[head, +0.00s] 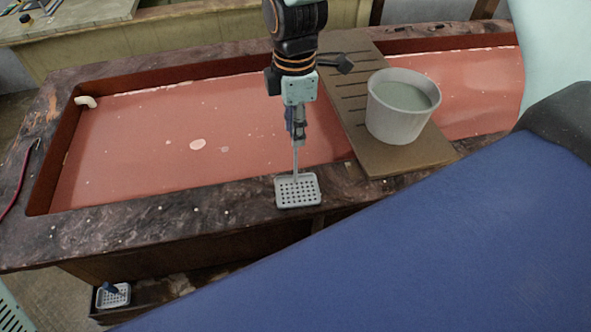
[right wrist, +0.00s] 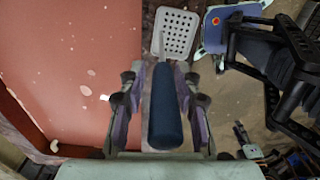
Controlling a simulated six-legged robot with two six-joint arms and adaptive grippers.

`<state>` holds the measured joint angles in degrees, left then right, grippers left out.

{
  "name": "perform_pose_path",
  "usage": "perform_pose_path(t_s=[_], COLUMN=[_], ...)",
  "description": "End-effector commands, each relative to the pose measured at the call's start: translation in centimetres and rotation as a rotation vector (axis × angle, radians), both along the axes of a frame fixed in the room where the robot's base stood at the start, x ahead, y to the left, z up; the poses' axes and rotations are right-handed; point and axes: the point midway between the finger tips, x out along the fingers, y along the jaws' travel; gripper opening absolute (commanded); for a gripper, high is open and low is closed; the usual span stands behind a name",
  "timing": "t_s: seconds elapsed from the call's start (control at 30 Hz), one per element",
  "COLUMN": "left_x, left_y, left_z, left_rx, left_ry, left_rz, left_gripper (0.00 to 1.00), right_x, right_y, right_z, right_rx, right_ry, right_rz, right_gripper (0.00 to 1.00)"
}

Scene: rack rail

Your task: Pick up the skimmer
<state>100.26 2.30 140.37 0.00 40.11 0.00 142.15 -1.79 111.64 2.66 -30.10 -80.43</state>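My right gripper (head: 298,133) points down over the near rim of the red-lined trough. It is shut on the blue handle of a skimmer (head: 298,190). The skimmer's grey, perforated square head is below the gripper, in front of the rim in the picture; whether it touches the rim I cannot tell. In the right wrist view the blue handle (right wrist: 166,110) lies between the two fingers (right wrist: 166,100), with the perforated head (right wrist: 175,33) beyond. A second perforated tool with a blue handle (head: 115,296) shows low at the left. My left gripper is not in view.
The trough's stone rim (head: 130,225) runs across the front. A brown grooved board (head: 375,155) bridges the trough and bears a pale bucket (head: 402,105) and a dark tool (head: 336,62), right of my gripper. A wooden ledge (head: 160,292) is below left. The trough's left part is open.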

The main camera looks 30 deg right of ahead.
Motion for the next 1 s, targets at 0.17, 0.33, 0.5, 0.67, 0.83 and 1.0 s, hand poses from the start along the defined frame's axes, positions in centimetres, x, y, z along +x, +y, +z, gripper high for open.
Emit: perform_pose_path(t_s=[0.17,0.33,0.5,0.67,0.83,1.0], left_x=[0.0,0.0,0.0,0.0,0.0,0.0], left_y=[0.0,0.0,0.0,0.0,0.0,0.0], left_z=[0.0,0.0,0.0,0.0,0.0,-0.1], left_rx=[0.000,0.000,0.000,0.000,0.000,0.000], left_ry=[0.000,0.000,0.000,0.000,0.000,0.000], left_rz=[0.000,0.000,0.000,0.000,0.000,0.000], left_gripper=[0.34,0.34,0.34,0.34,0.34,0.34], right_x=[0.0,0.0,0.0,0.0,0.1,0.2], right_y=[0.0,0.0,0.0,0.0,0.0,0.0], right_z=[0.0,0.0,0.1,0.1,0.5,3.2], right_rx=[0.000,0.000,0.000,0.000,0.001,0.000], right_ry=[0.000,0.000,0.000,-0.001,-0.002,-0.007], right_rz=[0.000,0.000,0.000,0.000,0.000,0.000], right_gripper=[0.15,0.00,0.00,0.00,0.00,0.00])
